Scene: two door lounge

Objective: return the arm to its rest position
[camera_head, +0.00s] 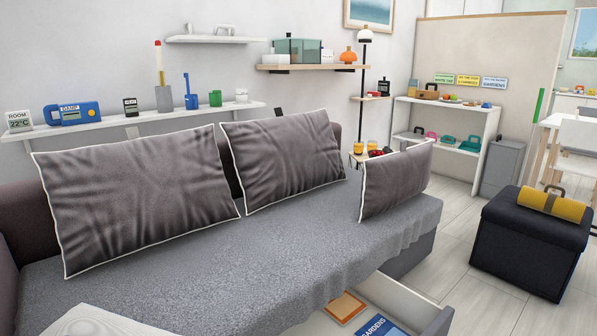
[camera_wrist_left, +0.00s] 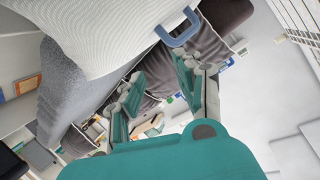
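My left gripper (camera_wrist_left: 160,72) shows in the left wrist view with its teal-padded fingers apart. Nothing is held between them. A pale ribbed thing with a blue-grey handle (camera_wrist_left: 180,30) lies just beyond the fingertips; I cannot tell what it is or whether the gripper touches it. In the head view neither gripper can be made out. My right gripper is not in view.
The sofa (camera_head: 250,262), with several grey cushions, fills the near left. Below it an open drawer (camera_head: 400,300) holds books. A wall shelf (camera_head: 215,117) runs behind. A black ottoman (camera_head: 525,245) stands right, with open floor (camera_head: 445,255) between.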

